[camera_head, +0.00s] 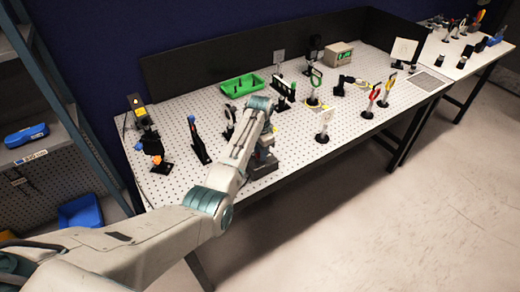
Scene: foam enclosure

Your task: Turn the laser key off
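My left arm reaches in from the lower left over the front edge of the perforated optical table (290,150). My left gripper (262,165) hangs near that front edge, dark and small; its fingers cannot be made out. A black device with a yellow label (138,104), possibly the laser, stands at the table's left end, well to the left of the gripper. A beige box with a green lit display (338,55) stands at the back, far from the gripper. I cannot make out a key on either. My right gripper is not in view.
A green tray (241,85) lies near the black back panel (210,68). A shelf rack (62,120) stands at left; open floor (400,220) lies at right.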

